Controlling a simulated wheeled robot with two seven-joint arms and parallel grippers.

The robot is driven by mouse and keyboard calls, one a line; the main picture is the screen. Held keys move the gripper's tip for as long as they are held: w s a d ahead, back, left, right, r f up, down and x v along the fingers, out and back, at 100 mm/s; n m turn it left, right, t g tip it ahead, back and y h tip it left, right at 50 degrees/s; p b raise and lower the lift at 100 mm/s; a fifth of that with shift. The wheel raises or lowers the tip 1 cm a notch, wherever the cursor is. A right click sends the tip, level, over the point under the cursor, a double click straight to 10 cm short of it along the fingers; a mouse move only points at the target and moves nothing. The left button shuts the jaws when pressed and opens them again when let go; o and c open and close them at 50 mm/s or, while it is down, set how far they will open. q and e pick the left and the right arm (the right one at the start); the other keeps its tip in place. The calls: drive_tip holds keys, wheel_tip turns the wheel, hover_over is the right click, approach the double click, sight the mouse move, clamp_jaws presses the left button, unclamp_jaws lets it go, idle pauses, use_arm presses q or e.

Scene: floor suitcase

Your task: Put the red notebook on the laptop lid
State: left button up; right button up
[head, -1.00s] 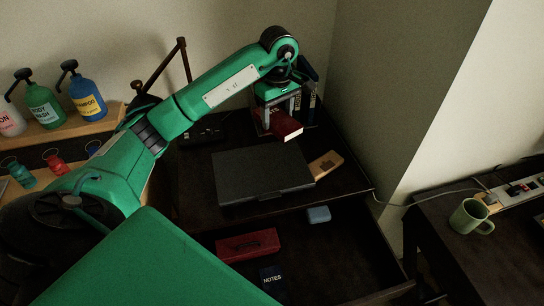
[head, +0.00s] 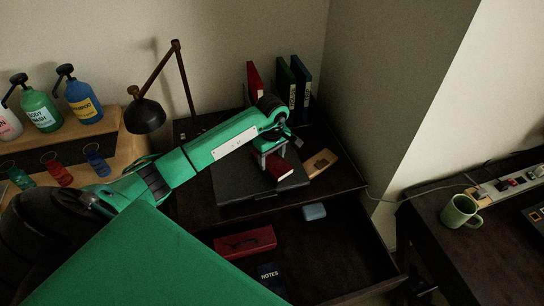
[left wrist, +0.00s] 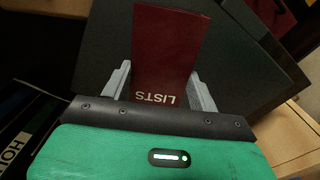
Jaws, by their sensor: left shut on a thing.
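The red notebook (head: 280,171), marked LISTS in the left wrist view (left wrist: 165,55), is between the fingers of my left gripper (head: 272,163). The gripper is shut on it. The notebook is over the right part of the dark, closed laptop's lid (head: 235,184). I cannot tell whether it touches the lid. In the left wrist view the dark lid (left wrist: 235,70) spreads behind and beside the notebook. My arm hides the back left of the laptop. My right gripper is not in view.
A red book (head: 254,80) and darker binders (head: 301,84) stand at the back. A wooden piece (head: 320,162) lies right of the laptop. The open drawer below holds a red case (head: 246,243), a blue box (head: 314,211) and a NOTES book (head: 270,275). A lamp (head: 147,115) stands left.

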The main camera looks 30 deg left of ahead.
use_arm(q)
drive_tip(key=shift+f, duration=0.15)
drive_tip(key=shift+f, duration=0.1)
drive_tip(key=o, duration=0.6)
drive_tip(key=shift+f, duration=0.1)
drive_tip(key=o, duration=0.4)
drive_tip(key=shift+o, duration=0.2)
